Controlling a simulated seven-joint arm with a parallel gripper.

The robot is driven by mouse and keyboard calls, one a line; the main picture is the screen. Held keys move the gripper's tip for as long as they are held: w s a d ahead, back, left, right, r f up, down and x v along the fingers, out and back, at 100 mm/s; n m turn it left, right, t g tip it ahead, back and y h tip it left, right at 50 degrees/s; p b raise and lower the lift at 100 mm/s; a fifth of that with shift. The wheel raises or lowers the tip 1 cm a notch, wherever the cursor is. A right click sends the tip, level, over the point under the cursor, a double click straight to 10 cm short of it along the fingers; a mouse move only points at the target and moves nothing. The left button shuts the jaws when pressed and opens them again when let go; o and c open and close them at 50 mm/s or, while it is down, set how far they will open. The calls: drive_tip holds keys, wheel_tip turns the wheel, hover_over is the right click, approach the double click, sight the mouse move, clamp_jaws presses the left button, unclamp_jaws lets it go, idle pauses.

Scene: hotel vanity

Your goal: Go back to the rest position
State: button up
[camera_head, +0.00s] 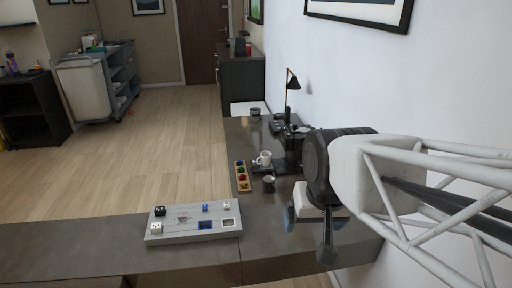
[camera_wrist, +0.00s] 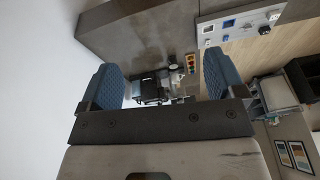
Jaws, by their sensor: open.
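My gripper (camera_head: 306,212) hangs above the right part of the grey counter (camera_head: 275,232) in the head view, close to the white wall. In the wrist view my gripper (camera_wrist: 160,88) shows two blue ridged pads set wide apart with nothing between them. It is open and empty. In the head view my white lattice arm reaches in from the right edge and hides part of the counter and the wall.
A grey board (camera_head: 190,231) with small blocks lies on the counter. Behind it stand a coloured tray (camera_head: 241,177), a white mug (camera_head: 263,158), a dark cup (camera_head: 269,184), a black coffee machine (camera_head: 290,150) and a lamp (camera_head: 291,82).

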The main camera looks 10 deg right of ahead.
drive_tip(key=s, duration=0.2)
drive_tip(key=n, duration=0.1)
drive_tip(key=shift+s+d+f, duration=0.3)
drive_tip(key=shift+s, duration=0.1)
idle(0.6)
